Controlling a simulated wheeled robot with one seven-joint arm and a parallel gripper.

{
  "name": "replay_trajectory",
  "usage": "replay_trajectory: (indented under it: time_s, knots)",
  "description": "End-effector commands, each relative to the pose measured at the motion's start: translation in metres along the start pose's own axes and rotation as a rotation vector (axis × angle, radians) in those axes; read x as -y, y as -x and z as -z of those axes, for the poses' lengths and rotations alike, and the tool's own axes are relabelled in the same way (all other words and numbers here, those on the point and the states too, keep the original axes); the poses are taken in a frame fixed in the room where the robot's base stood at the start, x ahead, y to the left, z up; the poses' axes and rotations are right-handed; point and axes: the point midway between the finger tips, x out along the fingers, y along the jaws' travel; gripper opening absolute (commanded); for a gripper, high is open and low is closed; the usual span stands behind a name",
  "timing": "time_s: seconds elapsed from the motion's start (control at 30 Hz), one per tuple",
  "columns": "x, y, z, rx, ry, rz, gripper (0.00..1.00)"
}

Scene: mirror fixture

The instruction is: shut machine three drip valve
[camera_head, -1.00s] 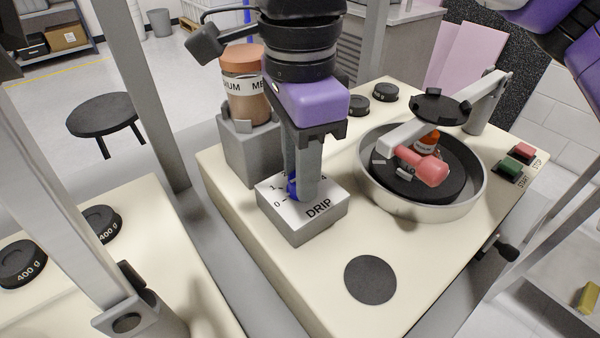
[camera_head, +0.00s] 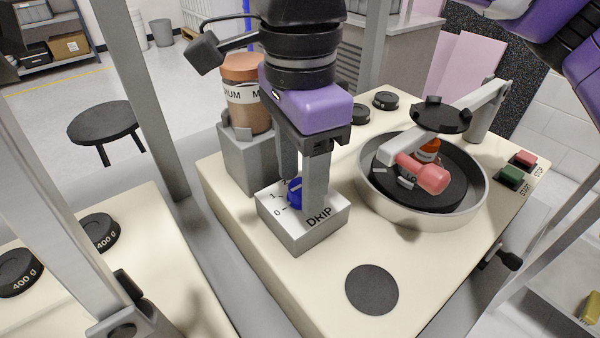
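The drip valve is a grey box with a white top (camera_head: 318,228) marked DRIP, with a scale showing 0, 1 and 2. Its blue knob (camera_head: 295,192) stands on the top beside the scale. My gripper (camera_head: 304,192) points down over the box, its fingers apart. One finger is behind the knob to the left and the other is in front to the right, hiding part of it. I cannot tell whether the fingers press on the knob. The knob's exact setting is unclear.
Behind the valve stands a grey block with an orange-capped jar (camera_head: 243,95). To the right is a round metal pan (camera_head: 430,218) with a black disc and a red-handled part over it. Green START (camera_head: 511,174) and red STOP (camera_head: 526,158) buttons are farther right. A dark disc (camera_head: 371,289) lies in front.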

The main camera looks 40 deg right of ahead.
Motion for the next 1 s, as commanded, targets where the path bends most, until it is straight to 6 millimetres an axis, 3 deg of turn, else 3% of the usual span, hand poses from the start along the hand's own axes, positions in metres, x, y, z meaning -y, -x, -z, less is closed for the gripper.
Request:
replay_trajectory:
  time_s: [0.27, 0.7, 1.0]
  knots:
    - [0.001, 0.009, 0.000, -0.001, -0.002, 0.001, 0.52]
    - [0.000, 0.072, 0.000, -0.001, -0.001, 0.001, 0.52]
    - [0.000, 0.078, 0.000, 0.000, 0.000, 0.000, 0.52]
